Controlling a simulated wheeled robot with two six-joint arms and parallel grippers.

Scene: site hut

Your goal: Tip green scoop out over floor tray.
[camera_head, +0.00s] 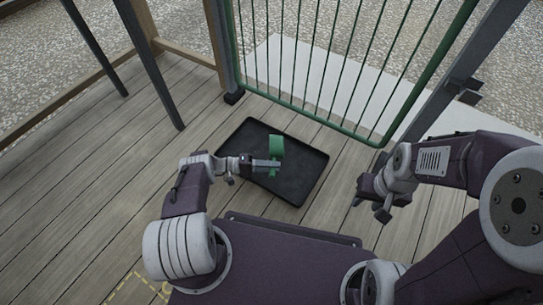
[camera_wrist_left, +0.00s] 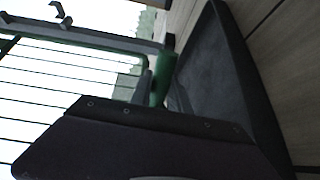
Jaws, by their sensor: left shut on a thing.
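The green scoop (camera_head: 276,147) is held by my left gripper (camera_head: 270,163) above the floor tray. The floor tray (camera_head: 310,170) is a black, shallow, rectangular tray lying on the plank floor. In the left wrist view the scoop's green handle (camera_wrist_left: 162,78) shows at the fingers, with the dark tray (camera_wrist_left: 235,80) behind and to the right. The scoop's contents cannot be made out. My right gripper (camera_head: 372,199) is to the right of the tray, apart from it and from the scoop; its fingers are too unclear to judge.
A green barred gate (camera_head: 330,70) stands just behind the tray, with a grey post (camera_head: 225,50) at its left. Dark legs (camera_head: 150,70) stand at the back left. Bare plank floor (camera_head: 90,185) lies to the left. Yellow dashed marking (camera_head: 125,285) shows at the bottom left.

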